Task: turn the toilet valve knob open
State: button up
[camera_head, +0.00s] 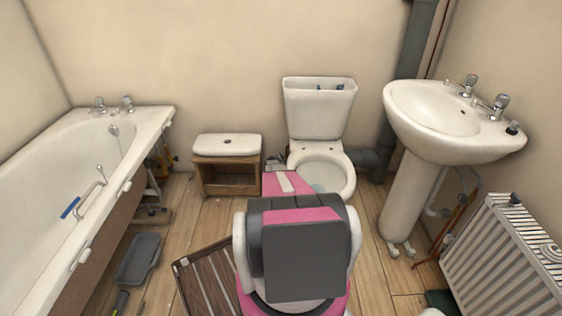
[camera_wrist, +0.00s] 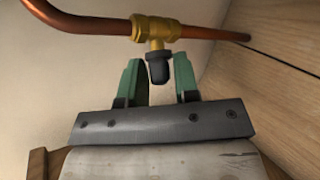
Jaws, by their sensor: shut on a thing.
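In the wrist view a dark grey valve knob (camera_wrist: 159,72) hangs below a brass valve body (camera_wrist: 157,28) on a copper pipe (camera_wrist: 85,20). My gripper (camera_wrist: 160,80) has green fingers, one on each side of the knob, and is shut on it. The far sides of the knob and the exact contact are hard to see. In the head view the toilet (camera_head: 320,108) stands at the back wall. My pink, grey and white arm reaches toward the floor left of it and hides my gripper and the knob.
A small wooden cabinet with a white top (camera_head: 227,145) stands left of the toilet. The bathtub (camera_head: 90,170) is at left, the pedestal sink (camera_head: 440,120) and the radiator (camera_head: 505,255) at right. A wooden slatted mat (camera_head: 205,285) lies on the floor. Wood panelling (camera_wrist: 270,80) is close in the wrist view.

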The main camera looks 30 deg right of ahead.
jog(key=shift+g, duration=0.3)
jog(key=shift+w+d+r+n+g+y, duration=0.1)
jog(key=shift+n+g+y, duration=0.1)
jog(key=shift+n+g, duration=0.45)
jog(key=shift+w+n+g+y, duration=0.1)
jog(key=shift+n+g+y, duration=0.1)
jog(key=shift+n+g, duration=0.4)
jog(key=o, duration=0.7)
jog(key=shift+s+m, duration=0.1)
jog(key=shift+m, duration=0.25)
jog(key=shift+s+m+t+h, duration=0.1)
jog(key=shift+m+t+h, duration=0.35)
jog(key=shift+t, duration=0.8)
jog(key=shift+f+m+t, duration=0.2)
jog(key=shift+m+t, duration=0.4)
jog(key=shift+m, duration=0.05)
